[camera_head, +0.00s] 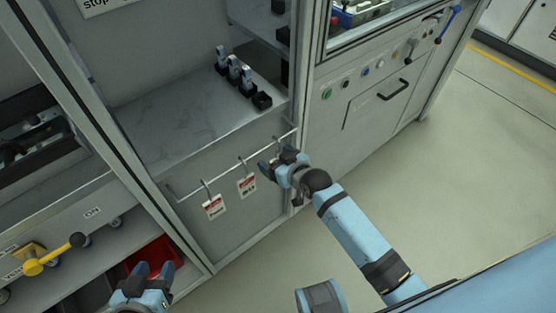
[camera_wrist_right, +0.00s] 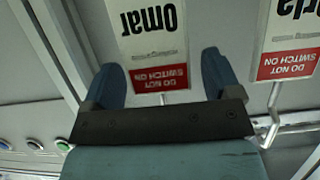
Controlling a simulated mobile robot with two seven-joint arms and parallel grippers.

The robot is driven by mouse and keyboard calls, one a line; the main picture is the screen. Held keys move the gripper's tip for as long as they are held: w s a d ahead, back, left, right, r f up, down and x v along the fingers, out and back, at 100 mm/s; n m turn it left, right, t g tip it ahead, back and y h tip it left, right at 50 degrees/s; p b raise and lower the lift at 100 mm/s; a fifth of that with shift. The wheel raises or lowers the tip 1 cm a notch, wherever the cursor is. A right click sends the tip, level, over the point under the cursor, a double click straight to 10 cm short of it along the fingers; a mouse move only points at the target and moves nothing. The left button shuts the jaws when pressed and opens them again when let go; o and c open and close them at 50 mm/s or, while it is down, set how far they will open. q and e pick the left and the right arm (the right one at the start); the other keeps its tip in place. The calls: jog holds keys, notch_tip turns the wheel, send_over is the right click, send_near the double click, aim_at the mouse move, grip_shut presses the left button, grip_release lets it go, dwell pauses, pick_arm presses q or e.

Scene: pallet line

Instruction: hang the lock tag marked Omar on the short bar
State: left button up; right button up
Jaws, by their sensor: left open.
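The Omar tag (camera_wrist_right: 150,30), white with a red "DO NOT SWITCH ON" band, shows upside down in the right wrist view. It lies between the spread fingers of my right gripper (camera_wrist_right: 168,68), with gaps at both sides. A hook shows at its red end. In the head view my right gripper (camera_head: 274,160) is at the right part of a thin bar (camera_head: 226,168) on the cabinet front and hides this tag. I cannot tell if this is the short bar. My left gripper (camera_head: 154,270) is open and empty at the bottom left.
Two other tags hang on the bar, one nearer (camera_head: 214,207) and one in the middle (camera_head: 247,186). A red bin (camera_head: 148,260) is behind my left gripper. The floor at right is clear.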

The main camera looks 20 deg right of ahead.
jog(key=c, duration=0.9)
jog(key=shift+r, duration=0.1)
jog(key=shift+c, duration=0.2)
pick_arm(q)
jog(key=shift+r+p, duration=1.2)
pick_arm(e)
jog(key=shift+r, duration=0.95)
pick_arm(q)
jog(key=shift+f, duration=0.1)
pick_arm(e)
jog(key=shift+s, duration=0.2)
pick_arm(q)
jog(key=shift+s+a+f+g+y+p, duration=0.15)
jog(key=shift+s+a+g+y+p, duration=0.35)
jog(key=shift+p, duration=2.85)
pick_arm(e)
jog(key=s+d, duration=0.4)
jog(key=s, duration=0.7)
